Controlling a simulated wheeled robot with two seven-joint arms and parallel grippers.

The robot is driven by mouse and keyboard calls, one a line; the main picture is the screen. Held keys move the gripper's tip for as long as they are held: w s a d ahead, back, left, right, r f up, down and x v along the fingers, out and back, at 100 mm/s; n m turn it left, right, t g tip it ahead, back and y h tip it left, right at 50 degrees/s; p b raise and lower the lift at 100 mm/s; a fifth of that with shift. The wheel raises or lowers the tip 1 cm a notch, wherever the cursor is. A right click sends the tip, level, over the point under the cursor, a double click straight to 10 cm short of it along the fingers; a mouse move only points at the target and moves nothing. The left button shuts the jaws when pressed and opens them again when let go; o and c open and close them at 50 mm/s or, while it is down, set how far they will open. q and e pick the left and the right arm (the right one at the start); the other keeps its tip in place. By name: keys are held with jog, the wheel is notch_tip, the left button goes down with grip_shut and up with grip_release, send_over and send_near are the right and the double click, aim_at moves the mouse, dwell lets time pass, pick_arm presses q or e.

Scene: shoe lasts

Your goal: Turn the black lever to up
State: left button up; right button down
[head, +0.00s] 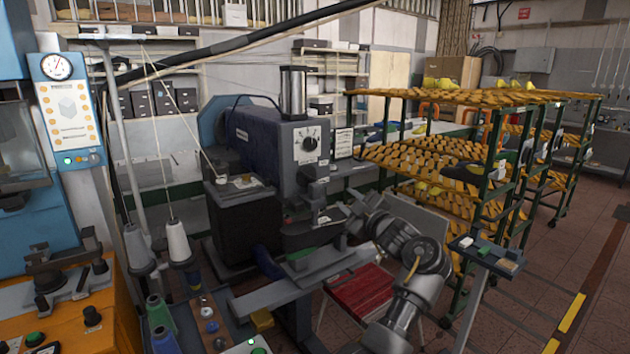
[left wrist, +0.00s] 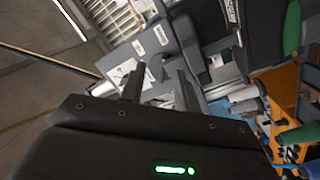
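A blue-grey machine stands in the middle of the head view. On its front is a white dial plate with a black lever-like pointer (head: 310,143); its exact position is too small to read. My left gripper (head: 346,212) is below and right of this plate in the head view, apart from it. In the left wrist view, the two dark fingers of my left gripper (left wrist: 160,72) stand apart with nothing held between them. A pale panel with dark marks (left wrist: 124,72) shows beyond the fingers; I cannot tell whether the lever is on it. My right gripper is not in view.
A green-framed rack (head: 490,150) with several shelves of orange shoe lasts stands to the right. Thread cones (head: 177,240) and an orange machine (head: 70,315) are at the left. Tiled floor is open at far right.

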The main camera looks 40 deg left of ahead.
aim_at(312, 179)
pick_arm(q)
jog(key=s+a+r+n+g, duration=0.1)
jog(key=s+r+n+g, duration=0.1)
jog(key=s+r+n, duration=0.1)
jog(key=p+x, duration=0.1)
jog(key=x, duration=0.2)
jog(key=p+x, duration=0.2)
jog(key=x, duration=0.1)
jog(key=p+x, duration=0.1)
jog(key=x, duration=0.3)
jog(key=shift+s+a+r, duration=0.1)
jog(key=shift+s+a, duration=0.05)
jog(key=shift+s, duration=0.1)
jog(key=shift+w+a+p, duration=0.1)
jog(key=shift+a+p, duration=0.2)
grip_shut()
